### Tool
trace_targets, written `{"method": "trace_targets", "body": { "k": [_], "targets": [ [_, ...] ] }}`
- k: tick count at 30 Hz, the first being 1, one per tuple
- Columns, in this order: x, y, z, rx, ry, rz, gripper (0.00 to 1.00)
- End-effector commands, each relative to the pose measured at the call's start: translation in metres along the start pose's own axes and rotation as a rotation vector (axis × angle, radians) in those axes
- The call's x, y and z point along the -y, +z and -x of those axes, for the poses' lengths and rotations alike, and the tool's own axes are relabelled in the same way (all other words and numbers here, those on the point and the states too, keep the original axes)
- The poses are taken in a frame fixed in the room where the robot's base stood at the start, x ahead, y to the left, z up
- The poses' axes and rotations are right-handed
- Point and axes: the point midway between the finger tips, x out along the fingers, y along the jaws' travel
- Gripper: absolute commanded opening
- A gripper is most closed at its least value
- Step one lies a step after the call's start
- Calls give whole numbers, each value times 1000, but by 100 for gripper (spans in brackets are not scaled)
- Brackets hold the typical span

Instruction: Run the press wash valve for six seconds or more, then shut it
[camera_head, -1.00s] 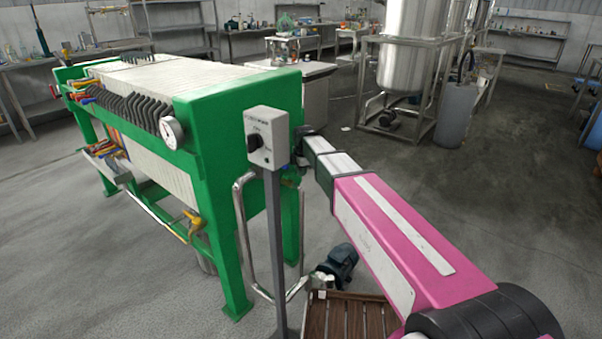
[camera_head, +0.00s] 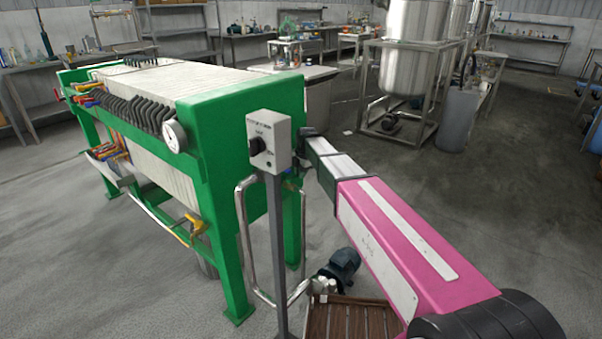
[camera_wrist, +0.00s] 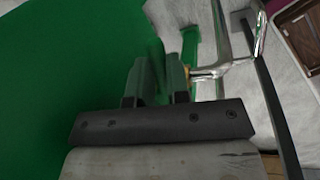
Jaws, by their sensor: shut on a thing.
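The green filter press (camera_head: 250,115) stands at the left of the head view, with white plates along its length. My arm reaches to its near end, behind the grey control box; my gripper is hidden there. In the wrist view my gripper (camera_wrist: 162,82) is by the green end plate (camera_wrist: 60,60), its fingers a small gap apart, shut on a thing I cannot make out. A small brass-coloured part (camera_wrist: 187,71) shows beside the right finger, where a bent steel pipe (camera_wrist: 212,71) begins. The wash valve's handle and its position cannot be told.
The grey control box (camera_head: 269,140) with a black knob stands on a post close to my arm. A steel pipe loop (camera_head: 243,225), a motor (camera_head: 340,264) and a wooden slatted crate (camera_head: 350,322) are below. Open floor (camera_head: 510,190) lies to the right.

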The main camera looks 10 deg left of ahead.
Motion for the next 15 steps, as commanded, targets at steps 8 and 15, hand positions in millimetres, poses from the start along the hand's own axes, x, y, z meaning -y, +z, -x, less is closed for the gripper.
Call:
{"method": "trace_targets", "body": {
  "k": [8, 15],
  "targets": [
    [0, 0, 0, 0, 1, -1, 42],
    [0, 0, 3, 0, 1, -1, 42]
  ]
}}
